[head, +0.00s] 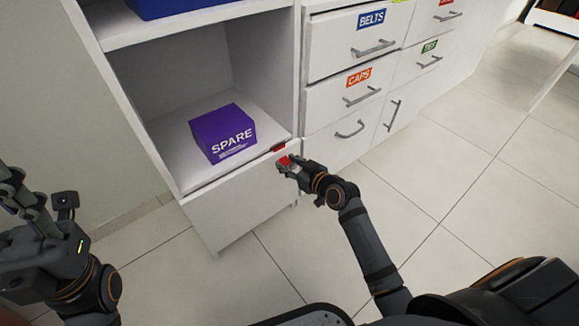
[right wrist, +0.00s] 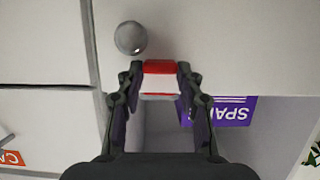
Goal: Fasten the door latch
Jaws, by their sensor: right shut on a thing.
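The latch shows as a small red and white piece (right wrist: 160,78) between the fingertips of my right gripper (right wrist: 160,84) in the right wrist view. In the head view its red part (head: 284,160) is at the upper right corner of a plain white lower front panel (head: 240,196). My right gripper (head: 287,167) is shut on this piece, and its fingers hide part of it. A dark red piece (head: 278,148) sits just above, on the cubby's front edge. My left gripper (head: 20,193) is at the left edge, away from the wardrobe; its opening is unclear.
A purple SPARE box (head: 222,134) stands in the open cubby above the panel. White drawers with grey handles, including CAPS (head: 358,77) and BELTS (head: 371,19), are to the right. A round grey knob (right wrist: 130,38) is near the latch. The tiled floor (head: 440,200) in front is clear.

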